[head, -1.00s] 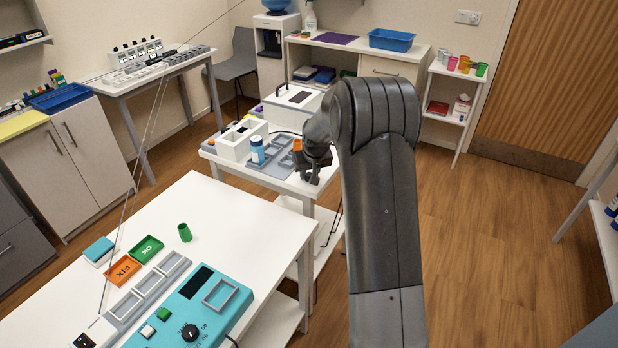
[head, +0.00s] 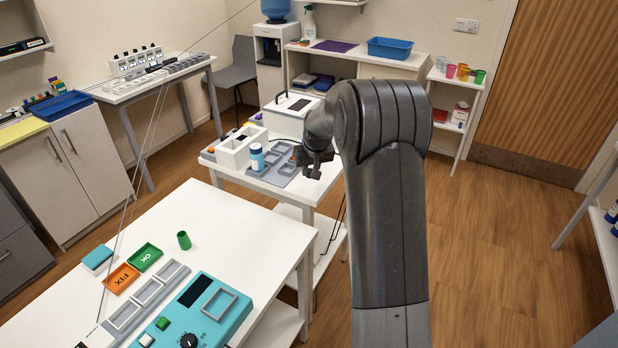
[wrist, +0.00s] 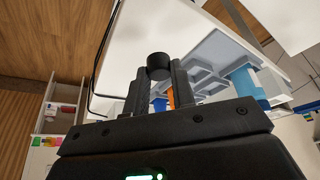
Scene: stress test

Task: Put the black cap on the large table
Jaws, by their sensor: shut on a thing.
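The black cap (wrist: 158,62) shows in the wrist view as a small dark round piece between the fingertips. My gripper (wrist: 158,74) is shut on it. In the head view my gripper (head: 315,170) hangs at the right end of the small white table with the grey tray, and the cap cannot be made out against the dark fingers. The large white table (head: 235,222) is in the foreground, to the left of my arm and nearer than my gripper.
On the small table stand a blue-white bottle (head: 257,157), a grey tray (head: 285,179) and white boxes. The large table's far middle is bare.

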